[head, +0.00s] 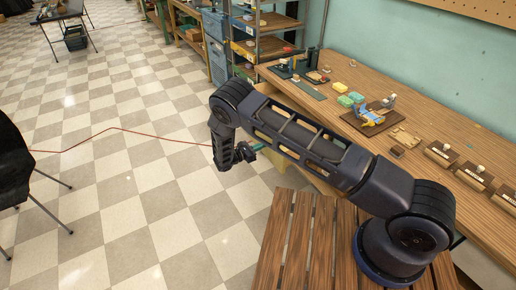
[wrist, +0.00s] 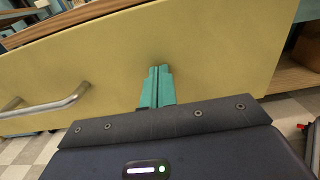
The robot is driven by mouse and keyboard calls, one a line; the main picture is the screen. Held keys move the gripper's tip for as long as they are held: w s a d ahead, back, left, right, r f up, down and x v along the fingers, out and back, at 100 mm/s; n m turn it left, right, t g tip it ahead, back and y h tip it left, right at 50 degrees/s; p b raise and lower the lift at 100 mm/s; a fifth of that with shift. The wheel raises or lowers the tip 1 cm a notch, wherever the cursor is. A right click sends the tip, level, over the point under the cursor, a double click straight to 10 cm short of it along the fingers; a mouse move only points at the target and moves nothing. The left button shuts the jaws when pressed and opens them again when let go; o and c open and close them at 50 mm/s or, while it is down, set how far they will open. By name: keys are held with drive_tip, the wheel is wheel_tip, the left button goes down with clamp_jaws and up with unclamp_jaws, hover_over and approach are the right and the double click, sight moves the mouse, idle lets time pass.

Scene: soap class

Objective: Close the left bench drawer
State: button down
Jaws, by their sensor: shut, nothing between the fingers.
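The left bench drawer shows as a broad yellow front (wrist: 215,50) in the wrist view, with a metal bar handle (wrist: 60,103) at its lower left. My gripper (wrist: 158,72) has teal fingers that are shut and empty. Its fingertips are at the middle of the yellow front, to the right of the handle; I cannot tell whether they touch it. In the head view my gripper (head: 258,146) is low beside the bench, partly hidden by my arm. Only a small piece of the yellow front (head: 290,165) shows behind my arm. How far the drawer stands out is hard to tell.
The wooden bench top (head: 340,100) carries soap blocks (head: 350,98), a tray (head: 371,118) and several stamps. A metal shelf (head: 265,35) stands beyond the bench. A red cord (head: 120,129) lies on the tiled floor. The floor left of the bench is mostly clear.

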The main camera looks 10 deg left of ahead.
drive_tip(key=x, duration=3.1)
drive_tip(key=shift+w+d+f, duration=0.15)
drive_tip(key=shift+d+f, duration=0.05)
drive_tip(key=shift+w+d+r, duration=0.1)
drive_tip(key=shift+w+d, duration=0.15)
drive_tip(key=shift+w+d+r, duration=0.1)
drive_tip(key=v, duration=1.5)
